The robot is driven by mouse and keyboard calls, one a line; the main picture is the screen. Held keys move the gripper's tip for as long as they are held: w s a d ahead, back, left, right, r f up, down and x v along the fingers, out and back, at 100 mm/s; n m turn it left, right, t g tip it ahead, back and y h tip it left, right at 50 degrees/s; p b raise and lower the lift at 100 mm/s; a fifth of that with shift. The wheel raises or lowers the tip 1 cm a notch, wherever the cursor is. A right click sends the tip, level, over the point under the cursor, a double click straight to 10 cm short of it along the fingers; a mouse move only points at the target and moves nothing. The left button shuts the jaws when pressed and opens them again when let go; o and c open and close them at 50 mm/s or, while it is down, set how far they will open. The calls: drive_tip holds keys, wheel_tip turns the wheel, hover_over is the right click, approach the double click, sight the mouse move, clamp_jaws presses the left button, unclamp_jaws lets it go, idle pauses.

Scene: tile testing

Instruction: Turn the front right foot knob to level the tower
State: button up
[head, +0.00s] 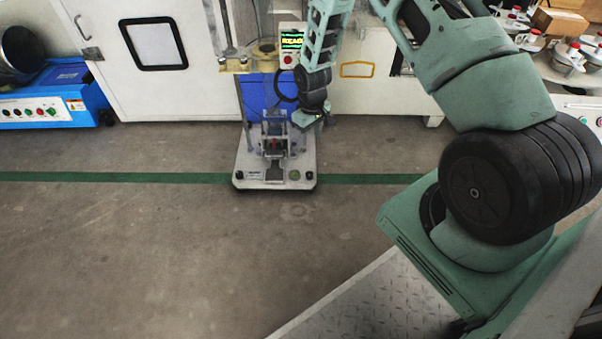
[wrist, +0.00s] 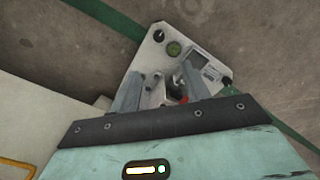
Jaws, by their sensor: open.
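The tower (head: 262,88) stands on a pale base plate (head: 248,160) in the head view. Its front right foot knob (wrist: 159,36) shows as a small black knob at the plate's corner in the wrist view, beside a round green level (wrist: 174,48). The level also shows at the plate's front right in the head view (head: 295,175). My gripper (wrist: 160,76) is open, its two fingers spread over the plate, with the knob beyond the fingertips and not between them. In the head view my gripper (head: 308,120) is at the tower's right side, above the plate.
A display with green text (head: 292,40) is high on the tower. A small red part (wrist: 183,99) is near the right finger. A white cabinet (head: 190,95) stands behind, and a blue machine (head: 40,108) at left. The floor in front is clear, crossed by a green line (head: 120,177).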

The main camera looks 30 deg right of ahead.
sight(310, 173)
wheel_tip(310, 173, down, 18)
drive_tip(key=b, duration=0.9)
drive_tip(key=shift+d+r, duration=0.1)
drive_tip(key=c, duration=1)
